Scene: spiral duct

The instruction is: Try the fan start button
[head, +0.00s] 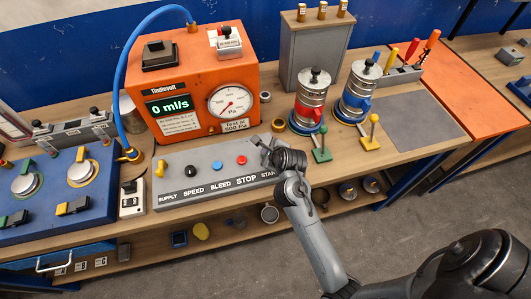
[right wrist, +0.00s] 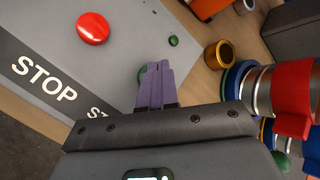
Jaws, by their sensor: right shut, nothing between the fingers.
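The grey control panel (head: 215,187) lies on the bench with labels SUPPLY, SPEED, BLEED, STOP and a partly covered START. My right gripper (head: 263,143) is over its right end. In the right wrist view its purple fingers (right wrist: 154,82) are shut and empty. The green start button (right wrist: 141,74) shows only as a sliver behind the fingertips; I cannot tell whether they touch it. The red stop button (head: 241,160) is just left of the gripper, and it also shows in the right wrist view (right wrist: 93,28). My left gripper is not in view.
The orange test unit (head: 190,75) behind the panel reads 0 ml/s. A small green lamp (right wrist: 173,41) is beyond the fingers. A brass ring (right wrist: 218,54) and metal canisters with red (head: 312,95) and blue (head: 357,92) bands stand to the right.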

